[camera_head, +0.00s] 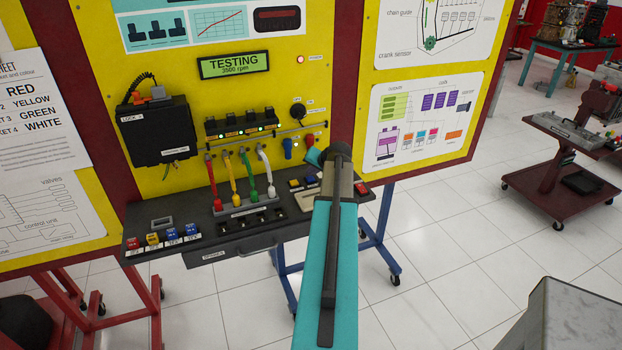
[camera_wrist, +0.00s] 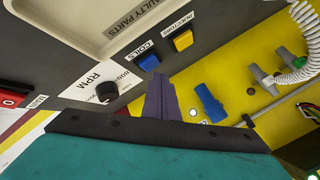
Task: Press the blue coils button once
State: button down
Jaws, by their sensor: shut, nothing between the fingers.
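The blue coils button (camera_wrist: 149,62) sits on the dark console beside its COILS label in the wrist view. The yellow injectors button (camera_wrist: 182,40) is just up and right of it. In the head view the blue button (camera_head: 310,180) is small, left of my arm. My gripper (camera_wrist: 161,80) is shut and empty; its dark fingers point toward the console. The fingertips appear just below the blue button in the wrist view. A gap or contact cannot be told. In the head view my arm hides the gripper's fingers.
An RPM knob (camera_wrist: 106,92) and a red button (camera_wrist: 12,98) lie left of the fingers. A FAULTY PARTS tray (camera_wrist: 95,18) is above. The display (camera_head: 233,65) reads TESTING, 3500 rpm.

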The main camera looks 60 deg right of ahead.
aim_at(312, 180)
jog(key=shift+r, duration=0.2)
jog(key=shift+r+p, duration=1.05)
jog(key=shift+r, duration=1.3)
